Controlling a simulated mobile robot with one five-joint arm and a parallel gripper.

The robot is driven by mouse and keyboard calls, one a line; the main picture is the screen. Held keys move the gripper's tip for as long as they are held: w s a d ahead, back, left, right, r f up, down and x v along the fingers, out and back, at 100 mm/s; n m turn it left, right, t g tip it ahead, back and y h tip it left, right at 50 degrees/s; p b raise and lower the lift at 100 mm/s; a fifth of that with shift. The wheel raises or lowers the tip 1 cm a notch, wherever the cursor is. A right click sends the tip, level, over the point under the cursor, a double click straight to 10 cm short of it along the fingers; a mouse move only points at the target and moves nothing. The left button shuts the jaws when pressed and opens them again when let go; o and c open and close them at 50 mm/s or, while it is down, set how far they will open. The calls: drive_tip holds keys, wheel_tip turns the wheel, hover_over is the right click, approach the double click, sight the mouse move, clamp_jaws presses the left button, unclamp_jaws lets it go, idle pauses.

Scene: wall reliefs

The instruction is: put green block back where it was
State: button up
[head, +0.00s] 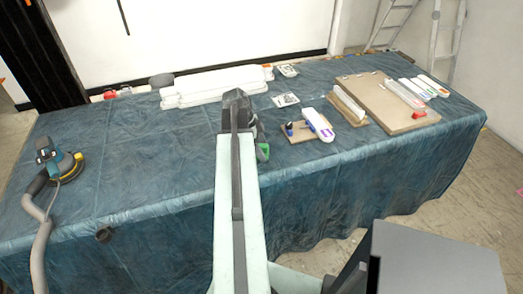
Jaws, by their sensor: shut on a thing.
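The green block (263,152) shows as a small green patch at the right side of my gripper (243,120), above the blue cloth-covered table (150,160). My gripper is at the far end of my arm, near the middle of the table, and is shut on the green block. Most of the block and the fingertips are hidden behind my arm. I cannot tell whether the block touches the cloth.
White relief pieces (215,84) lie behind my gripper. Right of it is a small board (296,137) with a white-and-purple item (318,124). A large brown board (378,95) lies farther right. A sander (60,163) with a hose is at left. The left-centre cloth is clear.

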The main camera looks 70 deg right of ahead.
drive_tip(key=o, duration=1.2)
drive_tip(key=shift+f, duration=0.1)
drive_tip(key=shift+r+p, duration=0.45)
drive_tip(key=shift+p, duration=0.05)
drive_tip(key=p+v, duration=1)
drive_tip(key=v, duration=0.1)
drive_tip(key=shift+w+a+r, duration=0.15)
drive_tip(key=shift+w, duration=0.1)
